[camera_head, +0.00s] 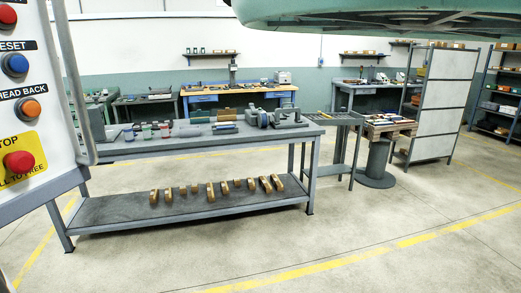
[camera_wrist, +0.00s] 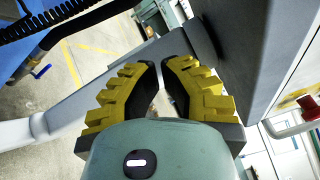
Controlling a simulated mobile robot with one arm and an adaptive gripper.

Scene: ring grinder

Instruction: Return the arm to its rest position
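My gripper (camera_wrist: 160,65) shows in the wrist view, with two stepped yellow fingers and dark inner pads on a green-grey body. The fingers lean toward each other, with a narrow gap between their tips. Nothing is held in the gap, and pale floor shows through it. In the head view neither the gripper nor the arm can be made out with certainty. A large green rounded body (camera_head: 370,18) fills the top right of the head view; I cannot tell what it belongs to.
A control panel (camera_head: 28,110) with red, blue and orange buttons stands close at the left. A grey workbench (camera_head: 130,150) holds parts and fixtures, with several brown curved pieces (camera_head: 210,192) on its lower shelf. The floor (camera_head: 420,255) at front right is clear. A blue surface (camera_wrist: 30,22) shows in the wrist view.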

